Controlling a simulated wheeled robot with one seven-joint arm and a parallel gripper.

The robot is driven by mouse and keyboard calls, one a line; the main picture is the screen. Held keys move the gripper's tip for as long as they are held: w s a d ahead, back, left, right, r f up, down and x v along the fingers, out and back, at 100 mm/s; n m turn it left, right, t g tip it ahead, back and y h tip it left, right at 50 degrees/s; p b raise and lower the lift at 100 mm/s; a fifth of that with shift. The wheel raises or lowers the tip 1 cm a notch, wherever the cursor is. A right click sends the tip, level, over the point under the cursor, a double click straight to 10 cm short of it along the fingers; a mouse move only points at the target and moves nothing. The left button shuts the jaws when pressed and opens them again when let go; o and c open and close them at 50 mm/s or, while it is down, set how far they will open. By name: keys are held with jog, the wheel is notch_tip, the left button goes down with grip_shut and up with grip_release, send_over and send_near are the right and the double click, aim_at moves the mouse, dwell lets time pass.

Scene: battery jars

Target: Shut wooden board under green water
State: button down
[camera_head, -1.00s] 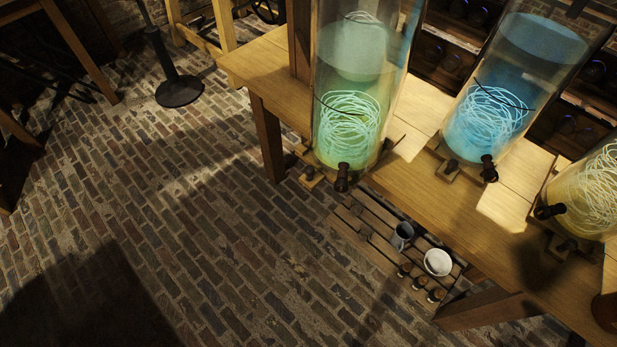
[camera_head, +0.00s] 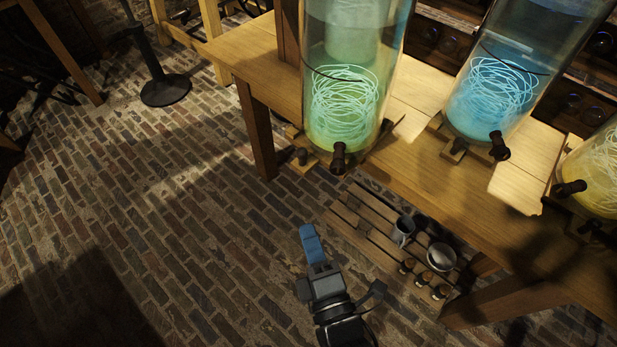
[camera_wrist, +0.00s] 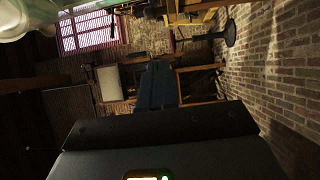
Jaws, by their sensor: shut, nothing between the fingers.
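The green-water jar (camera_head: 342,100) stands on the wooden table, with glowing coils inside and a dark tap at its base. Below it, the slatted wooden board (camera_head: 352,222) sticks out from under the table, low over the brick floor. A grey mug (camera_head: 403,231), a pale bowl (camera_head: 441,257) and a few small jars (camera_head: 422,279) rest on it. My gripper (camera_head: 309,238) has blue fingers closed together and empty. In the head view it is just left of the board's outer edge; I cannot tell whether they touch. Its fingers also show in the wrist view (camera_wrist: 157,88).
A blue-water jar (camera_head: 490,95) and a yellow one (camera_head: 597,175) stand farther right on the table (camera_head: 420,185). A table leg (camera_head: 256,130) stands left of the board. A black stand base (camera_head: 166,90) is at the upper left. Open brick floor (camera_head: 170,210) lies to the left.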

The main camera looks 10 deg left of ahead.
jog(key=w+d+x, duration=0.1)
jog(key=d+x, duration=0.1)
jog(key=x, duration=1.1)
jog(key=shift+w+n, duration=0.2)
jog(key=shift+n, duration=0.2)
